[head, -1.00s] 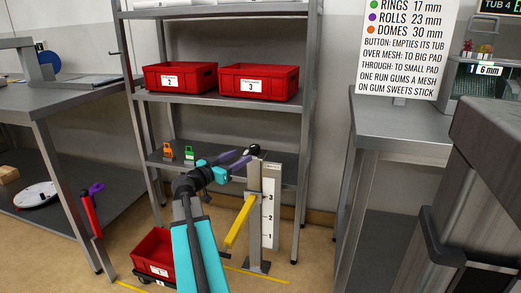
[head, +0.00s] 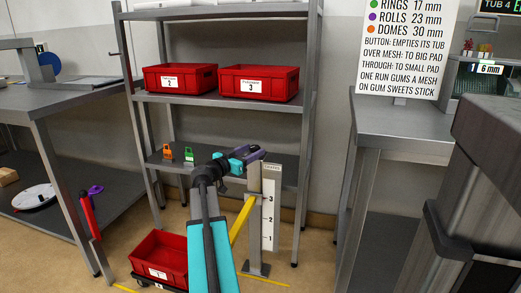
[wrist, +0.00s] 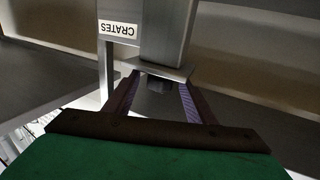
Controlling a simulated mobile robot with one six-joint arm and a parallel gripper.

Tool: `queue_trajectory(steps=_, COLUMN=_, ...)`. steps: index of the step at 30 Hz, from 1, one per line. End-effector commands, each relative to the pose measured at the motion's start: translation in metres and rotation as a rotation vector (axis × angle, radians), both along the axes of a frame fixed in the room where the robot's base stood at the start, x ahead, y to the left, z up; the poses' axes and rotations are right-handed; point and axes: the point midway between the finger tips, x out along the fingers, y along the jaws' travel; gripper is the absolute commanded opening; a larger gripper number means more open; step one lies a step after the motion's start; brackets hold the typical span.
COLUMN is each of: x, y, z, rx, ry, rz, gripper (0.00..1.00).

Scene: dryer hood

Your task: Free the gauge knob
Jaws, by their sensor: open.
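The gauge is a grey metal post (head: 255,240) with a white scale (head: 270,215) marked 1, 2, 3 and a yellow arm (head: 239,219) slanting down to the left. My gripper (head: 253,154), with purple fingers, is at the top of the post. The knob is hidden behind it in the head view. In the wrist view the gripper (wrist: 158,82) is open, its fingers apart on either side of a small dark block (wrist: 160,86) by the post, which may be the knob. I cannot tell whether they touch it. A "CRATES" label (wrist: 118,28) is upside down there.
Red crates (head: 180,77) and (head: 258,82) stand on the rack's middle shelf. An orange padlock-shaped item (head: 167,152) and a green one (head: 189,154) sit on its lower shelf. A bench (head: 405,122) stands at right.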

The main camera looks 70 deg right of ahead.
Motion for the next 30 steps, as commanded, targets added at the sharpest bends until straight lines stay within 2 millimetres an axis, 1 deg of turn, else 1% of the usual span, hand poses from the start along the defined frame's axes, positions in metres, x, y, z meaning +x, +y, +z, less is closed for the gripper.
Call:
queue_trajectory(steps=1, x=-0.002, y=-0.008, z=-0.001, rx=0.0, ry=-0.001, rz=-0.002, gripper=0.5)
queue_trajectory(steps=6, x=-0.009, y=-0.029, z=-0.001, rx=0.0, ry=0.0, rz=-0.002, gripper=0.5)
queue_trajectory(steps=12, x=-0.016, y=-0.048, z=-0.001, rx=0.0, ry=0.001, rz=-0.001, gripper=0.5)
queue_trajectory(steps=15, x=-0.018, y=-0.054, z=-0.001, rx=0.0, ry=0.001, rz=-0.001, gripper=0.5)
queue_trajectory(steps=28, x=-0.019, y=-0.057, z=0.0, rx=0.0, ry=0.0, rz=0.001, gripper=0.5)
queue_trajectory(steps=29, x=-0.019, y=-0.057, z=0.0, rx=0.0, ry=0.0, rz=0.001, gripper=0.47)
queue_trajectory(steps=30, x=-0.019, y=-0.057, z=0.0, rx=0.0, ry=0.0, rz=0.001, gripper=0.4)
